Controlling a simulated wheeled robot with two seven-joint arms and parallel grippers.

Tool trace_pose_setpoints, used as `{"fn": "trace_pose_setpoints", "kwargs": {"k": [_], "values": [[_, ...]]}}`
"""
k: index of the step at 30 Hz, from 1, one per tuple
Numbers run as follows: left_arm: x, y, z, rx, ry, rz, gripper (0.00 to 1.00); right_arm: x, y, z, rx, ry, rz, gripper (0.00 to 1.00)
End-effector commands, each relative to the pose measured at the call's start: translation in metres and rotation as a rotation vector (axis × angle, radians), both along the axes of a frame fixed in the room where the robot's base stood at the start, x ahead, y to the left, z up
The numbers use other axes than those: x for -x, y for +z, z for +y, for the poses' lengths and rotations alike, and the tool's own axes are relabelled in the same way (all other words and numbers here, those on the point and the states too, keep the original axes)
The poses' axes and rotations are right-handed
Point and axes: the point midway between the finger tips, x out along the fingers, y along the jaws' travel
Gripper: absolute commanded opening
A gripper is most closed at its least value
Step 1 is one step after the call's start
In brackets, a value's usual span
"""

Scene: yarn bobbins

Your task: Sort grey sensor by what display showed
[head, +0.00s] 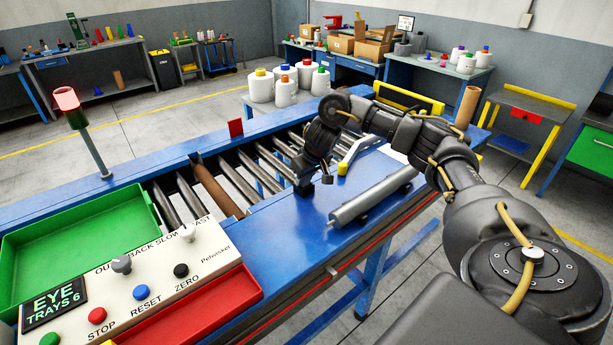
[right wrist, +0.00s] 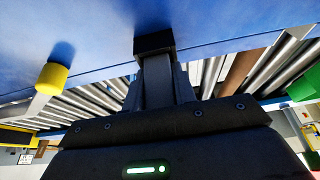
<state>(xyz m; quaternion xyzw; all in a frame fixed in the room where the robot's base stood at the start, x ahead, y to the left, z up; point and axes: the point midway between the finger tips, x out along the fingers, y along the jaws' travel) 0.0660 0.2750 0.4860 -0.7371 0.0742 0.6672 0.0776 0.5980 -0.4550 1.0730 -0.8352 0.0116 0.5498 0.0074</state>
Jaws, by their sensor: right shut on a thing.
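My right gripper (head: 304,186) points down low over the blue bench top, beside the rollers. In the right wrist view, its fingers (right wrist: 157,82) are closed on a small block, the grey sensor (right wrist: 153,43), which looks nearly black in shadow. I cannot tell whether the sensor touches the bench. The display (head: 54,303) at the lower left reads "EYE TRAYS 6". A green tray (head: 147,216) lies behind the control panel (head: 157,287) and a red tray (head: 248,289) in front of it. My left gripper is out of view.
A grey cylinder (head: 372,196) lies along the bench's front. Steel rollers and one brown roller (head: 215,188) run behind. A lamp post (head: 97,151) rises at left.

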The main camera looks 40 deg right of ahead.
Motion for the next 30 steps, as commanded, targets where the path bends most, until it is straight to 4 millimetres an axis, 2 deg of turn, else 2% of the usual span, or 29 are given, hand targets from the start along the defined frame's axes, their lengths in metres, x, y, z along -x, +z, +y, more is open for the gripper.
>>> {"fn": "trace_pose_setpoints", "kwargs": {"k": [1,4,5,8,13,14,17,19,24,30], "values": [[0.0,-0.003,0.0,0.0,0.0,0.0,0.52,0.01,-0.021,0.006,-0.001,0.015,0.045,0.03],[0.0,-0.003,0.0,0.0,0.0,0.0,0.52,0.01,-0.021,0.006,-0.001,0.015,0.045,0.03],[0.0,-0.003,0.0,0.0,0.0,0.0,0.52,0.01,-0.021,0.006,-0.001,0.015,0.045,0.31],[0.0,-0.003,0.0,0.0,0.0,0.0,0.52,0.01,-0.021,0.006,-0.001,0.015,0.045,0.44],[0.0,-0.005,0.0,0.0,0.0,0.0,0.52,0.012,-0.016,0.006,-0.001,0.016,0.042,0.47],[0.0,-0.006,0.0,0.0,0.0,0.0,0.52,0.013,-0.013,0.006,-0.001,0.016,0.04,0.51],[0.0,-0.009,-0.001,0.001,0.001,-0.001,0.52,0.019,0.001,0.003,0.002,0.012,0.034,0.52],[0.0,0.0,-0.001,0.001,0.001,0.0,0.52,0.025,0.022,0.0,0.004,0.007,0.025,0.52],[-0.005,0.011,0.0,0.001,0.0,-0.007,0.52,0.038,0.062,0.0,0.004,0.0,0.008,0.52],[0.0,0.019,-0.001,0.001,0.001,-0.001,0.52,0.047,0.092,0.002,0.003,-0.001,-0.005,0.52]]}}
